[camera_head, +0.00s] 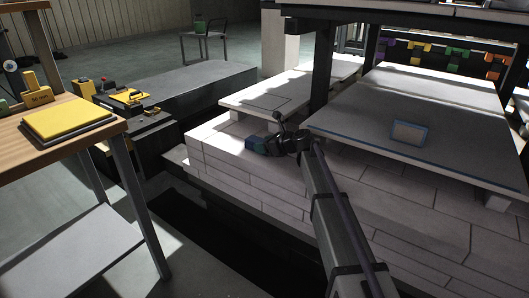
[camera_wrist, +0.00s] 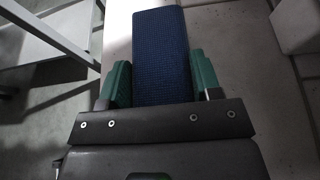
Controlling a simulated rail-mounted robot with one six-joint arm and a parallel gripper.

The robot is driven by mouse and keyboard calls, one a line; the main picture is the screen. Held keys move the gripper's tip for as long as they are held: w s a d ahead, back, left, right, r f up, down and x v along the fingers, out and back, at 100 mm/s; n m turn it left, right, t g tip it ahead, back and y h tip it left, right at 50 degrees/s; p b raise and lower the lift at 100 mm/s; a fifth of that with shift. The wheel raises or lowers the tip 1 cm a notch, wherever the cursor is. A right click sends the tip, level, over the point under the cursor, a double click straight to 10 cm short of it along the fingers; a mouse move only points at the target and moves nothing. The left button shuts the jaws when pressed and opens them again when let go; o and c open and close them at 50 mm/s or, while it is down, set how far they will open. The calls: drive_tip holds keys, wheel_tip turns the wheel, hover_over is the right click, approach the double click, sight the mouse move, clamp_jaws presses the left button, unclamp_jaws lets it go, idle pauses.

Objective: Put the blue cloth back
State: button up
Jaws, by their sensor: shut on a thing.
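The blue cloth (camera_wrist: 160,50) shows in the wrist view as a dark blue, woven, block-like shape between the green finger pads of my gripper (camera_wrist: 162,82). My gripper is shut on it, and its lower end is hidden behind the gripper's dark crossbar. In the head view my gripper (camera_head: 262,146) is over the pale block deck (camera_head: 215,146) at its front left part. The cloth is only a small dark blue patch there, and I cannot tell whether it touches the deck.
A wooden table (camera_head: 28,150) at the left carries a yellow pad (camera_head: 68,120) and a yellow block. Pale slabs (camera_head: 290,90) lie behind my gripper. A grey board (camera_head: 375,120) with a small blue-edged tile (camera_head: 408,133) lies to the right. A dark post (camera_head: 322,60) stands close behind.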

drive_tip(key=shift+f, duration=0.1)
drive_tip(key=o, duration=1.1)
drive_tip(key=shift+r, duration=0.45)
drive_tip(key=p+v, duration=0.4)
drive_tip(key=v, duration=0.7)
drive_tip(key=shift+p, duration=0.3)
drive_tip(key=shift+s+d, duration=0.2)
drive_tip(key=shift+d, duration=0.2)
